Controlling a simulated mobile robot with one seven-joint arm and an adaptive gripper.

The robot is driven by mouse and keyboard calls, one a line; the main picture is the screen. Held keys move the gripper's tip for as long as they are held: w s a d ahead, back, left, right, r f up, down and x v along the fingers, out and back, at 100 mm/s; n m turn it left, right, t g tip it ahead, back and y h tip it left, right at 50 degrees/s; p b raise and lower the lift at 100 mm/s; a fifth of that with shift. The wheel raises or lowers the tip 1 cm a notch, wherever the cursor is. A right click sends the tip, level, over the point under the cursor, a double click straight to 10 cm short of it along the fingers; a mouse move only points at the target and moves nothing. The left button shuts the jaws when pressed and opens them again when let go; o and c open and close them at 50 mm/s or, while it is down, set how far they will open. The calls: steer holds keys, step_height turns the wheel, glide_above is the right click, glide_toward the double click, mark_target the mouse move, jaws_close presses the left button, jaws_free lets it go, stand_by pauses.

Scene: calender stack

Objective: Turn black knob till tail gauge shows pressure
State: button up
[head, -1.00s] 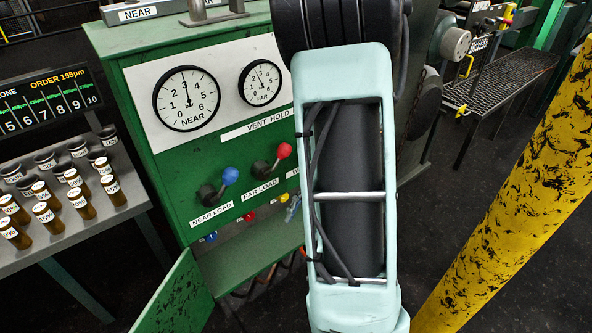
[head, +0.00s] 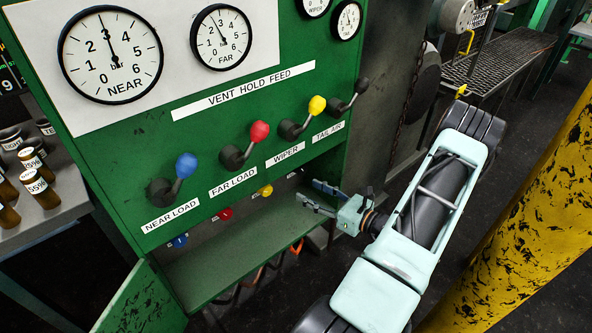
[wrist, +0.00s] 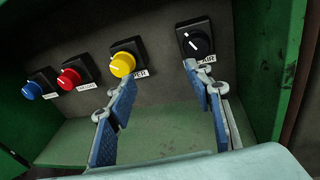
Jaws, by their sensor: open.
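The black knob (wrist: 196,40) with a white pointer line sits on a black square plate at the right of a knob row inside the cabinet's lower opening, in the wrist view. Its label is partly covered by my right finger and ends in "AIR". My gripper (wrist: 160,76) is open and empty, its right fingertip just below the black knob in the picture; I cannot tell if they touch. In the head view my gripper (head: 307,194) is at the opening, and the black knob is not visible. The tail gauge (head: 347,20) is at the top right; its needle is too small to read.
Blue (wrist: 32,90), red (wrist: 69,78) and yellow (wrist: 122,64) knobs share the row. Above are ball levers, including the black-tipped TAIL AIR lever (head: 361,86). The open green door (head: 140,302) is at lower left. A yellow post (head: 520,220) stands right.

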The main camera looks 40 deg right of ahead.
mark_target(303, 171)
steer(key=d+m+t+h, duration=0.2)
steer(key=d+m+h, duration=0.1)
steer(key=d, duration=0.2)
steer(key=w, duration=0.3)
steer(key=w+a+b, duration=0.1)
steer(key=w, duration=0.3)
steer(key=w+b, duration=0.1)
steer(key=w, duration=0.3)
steer(key=shift+a+f, duration=0.15)
steer(key=shift+f, duration=0.25)
steer(key=shift+c, duration=0.2)
steer(key=c, duration=1.1)
steer(key=shift+r+m, duration=0.1)
steer(key=shift+m, duration=0.5)
steer(key=o, duration=1.1)
steer(key=shift+o, duration=0.2)
steer(key=s+d, duration=0.1)
steer(key=s, duration=1.1)
